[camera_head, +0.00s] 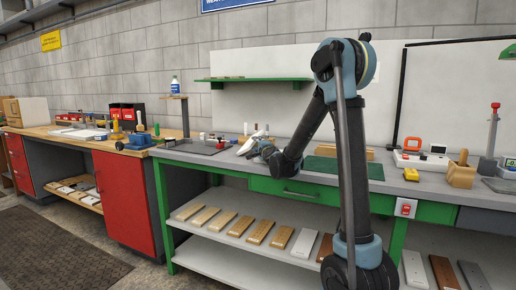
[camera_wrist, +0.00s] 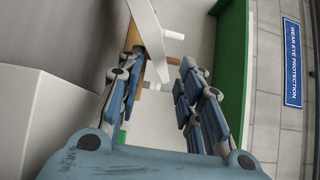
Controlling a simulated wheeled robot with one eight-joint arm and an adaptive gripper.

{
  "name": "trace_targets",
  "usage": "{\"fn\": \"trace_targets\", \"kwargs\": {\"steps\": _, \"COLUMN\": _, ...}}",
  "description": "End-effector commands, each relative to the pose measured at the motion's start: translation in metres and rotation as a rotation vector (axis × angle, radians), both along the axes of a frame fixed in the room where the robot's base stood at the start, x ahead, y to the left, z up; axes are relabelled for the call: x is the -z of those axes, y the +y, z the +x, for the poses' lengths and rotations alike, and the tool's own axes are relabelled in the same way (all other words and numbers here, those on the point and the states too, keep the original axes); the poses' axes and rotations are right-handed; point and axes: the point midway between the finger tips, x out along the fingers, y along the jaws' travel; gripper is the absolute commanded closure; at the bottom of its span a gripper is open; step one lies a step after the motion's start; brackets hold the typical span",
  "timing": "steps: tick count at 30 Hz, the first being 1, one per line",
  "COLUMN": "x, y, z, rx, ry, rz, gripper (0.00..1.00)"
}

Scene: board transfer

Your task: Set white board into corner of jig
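A white, narrow, board-like piece (camera_head: 251,143) stands tilted on the grey bench in the head view, beside a tan wooden piece. In the wrist view a long white piece (camera_wrist: 148,38) reaches down toward the space between my fingers, close to the left finger, with a wooden piece (camera_wrist: 130,36) behind it. My gripper (camera_head: 262,148) is low over the bench next to these pieces. The wrist view shows its fingers (camera_wrist: 162,62) spread apart, with no clear grip on anything. Contact with the white piece cannot be told. I cannot clearly make out the jig.
A dark flat plate (camera_head: 195,147) lies left on the bench, and a green mat (camera_head: 343,168) lies right of my gripper. A green wall shelf (camera_head: 262,80) hangs behind.

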Motion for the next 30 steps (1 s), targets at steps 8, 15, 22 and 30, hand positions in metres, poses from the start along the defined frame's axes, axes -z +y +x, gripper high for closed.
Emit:
{"fn": "trace_targets", "kwargs": {"steps": 8, "x": -0.01, "y": -0.008, "z": -0.02, "rx": 0.0, "ry": 0.0, "rz": -0.001, "gripper": 0.67}}
{"fn": "trace_targets", "kwargs": {"steps": 15, "x": -0.009, "y": -0.025, "z": -0.061, "rx": 0.0, "ry": 0.0, "rz": 0.001, "gripper": 0.67}}
{"fn": "trace_targets", "kwargs": {"steps": 22, "x": -0.008, "y": -0.038, "z": -0.094, "rx": 0.0, "ry": 0.0, "rz": 0.0, "gripper": 0.67}}
{"fn": "trace_targets", "kwargs": {"steps": 30, "x": -0.008, "y": -0.044, "z": -0.11, "rx": 0.001, "ry": 0.0, "rz": 0.001, "gripper": 0.67}}
